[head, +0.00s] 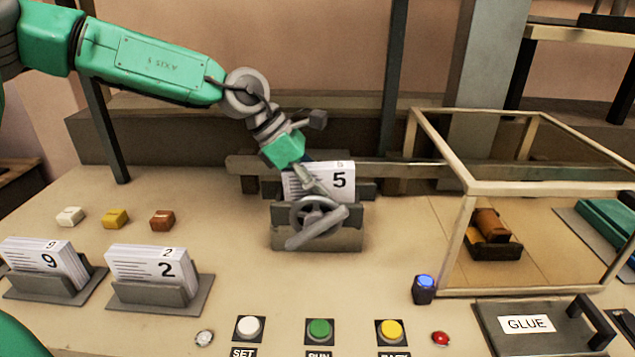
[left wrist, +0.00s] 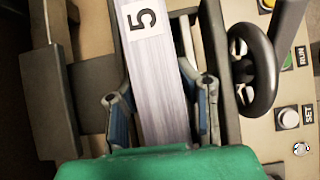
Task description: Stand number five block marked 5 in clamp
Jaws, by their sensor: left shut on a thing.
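The number five block (head: 340,180), a stack of white pages marked 5, stands upright between the jaws of the grey clamp (head: 345,240), which has a handwheel on its front. My left gripper (head: 312,175) is above the block and shut on it. In the left wrist view, the block (left wrist: 158,75) runs between the two fingers of my left gripper (left wrist: 162,112), with its 5 label at the top. The clamp's jaws (left wrist: 78,85) lie on either side of the block. Whether the jaws press on the block I cannot tell. My right gripper is not in view.
Blocks marked 9 (head: 45,262) and 2 (head: 155,270) stand in holders at the left. Three small coloured pieces (head: 115,218) lie behind them. A framed enclosure (head: 470,187) stands at the right, with a GLUE lid (head: 530,325) in front. Several buttons (head: 320,328) line the front.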

